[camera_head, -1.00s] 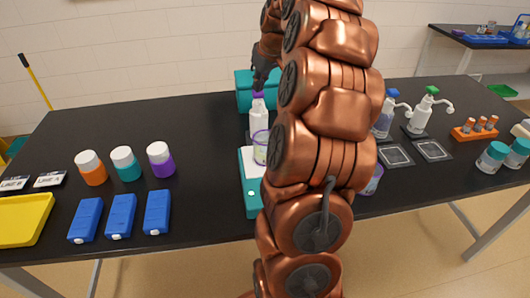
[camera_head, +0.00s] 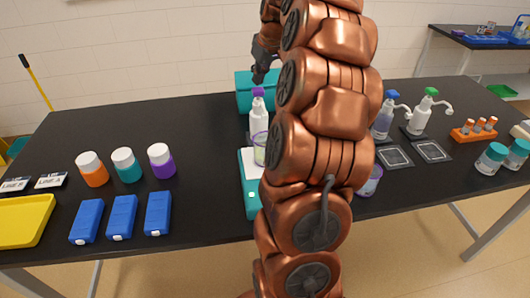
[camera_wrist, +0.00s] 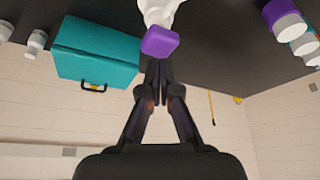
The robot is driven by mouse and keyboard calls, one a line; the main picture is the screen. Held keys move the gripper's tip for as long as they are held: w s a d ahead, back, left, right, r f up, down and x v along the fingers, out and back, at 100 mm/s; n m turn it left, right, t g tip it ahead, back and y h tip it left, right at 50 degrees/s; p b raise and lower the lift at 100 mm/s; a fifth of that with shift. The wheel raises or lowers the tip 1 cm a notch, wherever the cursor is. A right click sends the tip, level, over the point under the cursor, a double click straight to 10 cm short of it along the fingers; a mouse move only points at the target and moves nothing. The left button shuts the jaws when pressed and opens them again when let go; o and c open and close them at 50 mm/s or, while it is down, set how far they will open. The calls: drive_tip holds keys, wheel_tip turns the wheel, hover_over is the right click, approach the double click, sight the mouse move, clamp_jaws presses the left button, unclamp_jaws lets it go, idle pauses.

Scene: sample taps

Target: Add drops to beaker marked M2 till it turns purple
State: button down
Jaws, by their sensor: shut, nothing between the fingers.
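My gripper (camera_head: 259,77) is shut and empty, just above and behind the purple top of a white dispenser bottle (camera_head: 259,120). In the wrist view, the shut fingertips (camera_wrist: 158,66) are close to the purple top (camera_wrist: 160,41); I cannot tell if they touch it. A clear beaker with a purple rim (camera_head: 260,148) stands on a teal-and-white stand (camera_head: 250,190) in front of the bottle. Its marking cannot be read. A second purple-rimmed beaker (camera_head: 369,181) is partly hidden behind my arm. Two pump bottles with blue (camera_head: 384,117) and green (camera_head: 420,114) tops stand at the right.
A teal case (camera_head: 243,92) sits behind the bottle. Orange, teal and purple jars (camera_head: 161,160), blue boxes (camera_head: 121,217) and a yellow tray (camera_head: 22,222) occupy the left. An orange rack (camera_head: 474,133) and teal-lidded jars (camera_head: 491,158) are at the right. The back-left table is clear.

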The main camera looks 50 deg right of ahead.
idle(0.5)
wheel_tip(320, 180, up, 6)
drive_tip(key=p, duration=0.1)
idle(0.6)
idle(0.4)
drive_tip(key=s+a+f+n+g+y, duration=0.1)
drive_tip(key=s+a+f, duration=0.2)
drive_tip(key=a, duration=1)
drive_tip(key=s+a+f+n+g+y, duration=0.1)
drive_tip(key=s+a+f+g, duration=0.15)
drive_tip(key=a, duration=1.05)
drive_tip(key=s+a+f+g, duration=0.1)
drive_tip(key=s+a+f, duration=0.2)
drive_tip(key=s, duration=0.5)
drive_tip(key=s+a+f+g+h, duration=0.1)
drive_tip(key=s+a+f, duration=0.3)
drive_tip(key=s, duration=0.4)
drive_tip(key=s+a+f+g, duration=0.1)
drive_tip(key=s+a+f, duration=0.3)
drive_tip(key=s, duration=0.4)
drive_tip(key=shift+a+f+m, duration=0.2)
drive_tip(key=shift+a+m, duration=0.05)
drive_tip(key=shift+m, duration=0.05)
drive_tip(key=shift+s, duration=0.1)
idle(0.7)
